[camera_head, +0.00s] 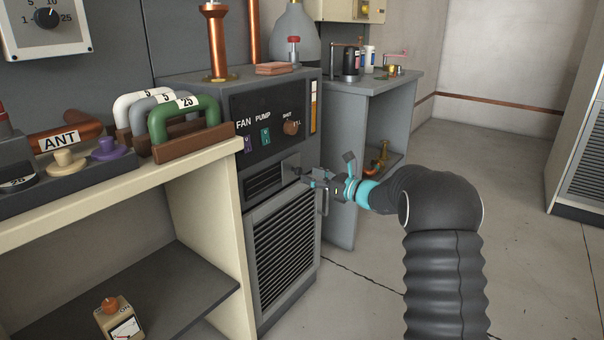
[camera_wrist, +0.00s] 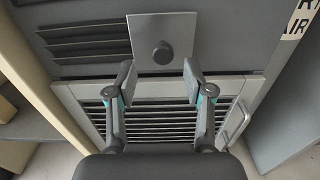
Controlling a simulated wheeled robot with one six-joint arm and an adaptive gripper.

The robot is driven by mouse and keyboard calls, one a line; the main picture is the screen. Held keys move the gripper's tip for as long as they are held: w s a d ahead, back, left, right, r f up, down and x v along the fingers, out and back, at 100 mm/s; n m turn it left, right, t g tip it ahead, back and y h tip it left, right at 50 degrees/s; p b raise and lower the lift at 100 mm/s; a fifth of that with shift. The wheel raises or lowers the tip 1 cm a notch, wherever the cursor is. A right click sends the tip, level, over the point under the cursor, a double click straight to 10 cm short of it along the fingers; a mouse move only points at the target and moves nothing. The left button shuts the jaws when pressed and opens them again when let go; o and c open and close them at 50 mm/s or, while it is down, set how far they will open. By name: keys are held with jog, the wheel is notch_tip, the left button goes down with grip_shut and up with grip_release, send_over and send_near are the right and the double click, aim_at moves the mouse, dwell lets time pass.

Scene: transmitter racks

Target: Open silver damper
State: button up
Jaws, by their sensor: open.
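The silver damper (camera_wrist: 144,55) is a flat plate with a round dark knob (camera_wrist: 162,53) on the cabinet front. In the wrist view it covers the right part of a dark slotted vent (camera_wrist: 85,40), whose left part is uncovered. In the head view the damper (camera_head: 290,167) is small and partly hidden by my gripper (camera_head: 308,178). In the wrist view my gripper (camera_wrist: 158,82) is open and empty. Its two fingers are spread wide, with their tips just below the knob in the picture and to either side of it. I see no contact with the knob.
Below the vent is a louvred door (camera_head: 285,245) with a vertical handle (camera_head: 323,200) at its right edge. A cream shelf unit (camera_head: 215,165) stands close on the left. A grey side table (camera_head: 385,88) stands behind on the right. The floor at right is clear.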

jog(key=v, duration=0.6)
jog(key=s+a+f+n+g+h, duration=0.2)
jog(key=s+f+n+g, duration=0.4)
jog(key=f, duration=0.4)
jog(key=s+n+g+h, duration=0.25)
jog(key=s+n, duration=0.45)
jog(key=s, duration=0.6)
jog(key=s+d+r+n+t+h, duration=0.1)
jog(key=s+d+r+n+h, duration=0.1)
jog(key=s, duration=0.8)
jog(key=s+d+r+n+t+h+p, duration=0.1)
jog(key=s+d+r+n+h, duration=0.2)
jog(key=s, duration=0.6)
jog(key=s+d+r+n+t+h, duration=0.1)
jog(key=s+r+n+h, duration=0.3)
jog(key=s, duration=0.6)
jog(key=shift+s+d+r+n+h, duration=0.35)
jog(key=shift+d+r+n, duration=0.6)
jog(key=shift+n, duration=0.85)
